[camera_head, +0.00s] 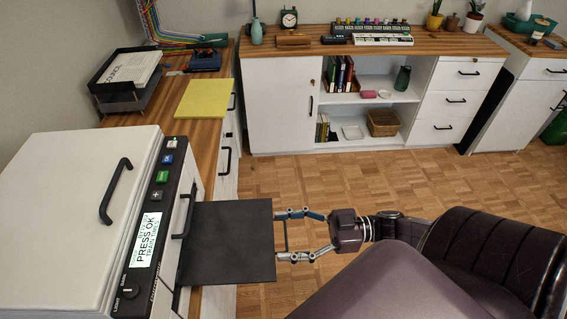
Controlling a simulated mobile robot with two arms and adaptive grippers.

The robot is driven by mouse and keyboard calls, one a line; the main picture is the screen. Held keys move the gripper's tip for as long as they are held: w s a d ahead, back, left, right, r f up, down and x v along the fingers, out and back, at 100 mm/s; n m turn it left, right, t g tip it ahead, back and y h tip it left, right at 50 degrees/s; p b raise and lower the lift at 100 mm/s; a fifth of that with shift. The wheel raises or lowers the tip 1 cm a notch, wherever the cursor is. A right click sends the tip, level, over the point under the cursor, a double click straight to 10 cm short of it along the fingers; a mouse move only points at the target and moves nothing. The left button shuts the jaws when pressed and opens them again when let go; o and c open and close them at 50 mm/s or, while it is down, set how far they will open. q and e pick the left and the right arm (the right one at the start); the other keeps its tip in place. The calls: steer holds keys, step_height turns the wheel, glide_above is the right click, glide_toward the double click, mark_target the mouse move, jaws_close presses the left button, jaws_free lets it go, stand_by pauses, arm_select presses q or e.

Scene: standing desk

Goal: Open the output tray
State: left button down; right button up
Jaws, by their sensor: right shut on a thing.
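The printer (80,205) is a white box with a dark control panel and a lit screen, at the left of the head view. Its output tray (225,243), a flat dark plate, sticks out to the right from the printer's front, past the desk edge. A black handle (186,212) shows on the printer's front at the tray's inner end. My right gripper (279,236) is at the tray's outer edge and shut on the tray, its two fingers spread along that edge. The exact contact at the fingertips is hard to see. My left gripper is not in view.
A yellow pad (204,98) and a black paper tray (126,84) lie on the wooden desk behind the printer. A white cabinet (280,103) with shelves and drawers lines the back wall. The parquet floor (330,185) between is clear.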

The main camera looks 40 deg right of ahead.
steer(key=o, duration=1.4)
steer(key=shift+w, duration=0.15)
steer(key=v, duration=1.2)
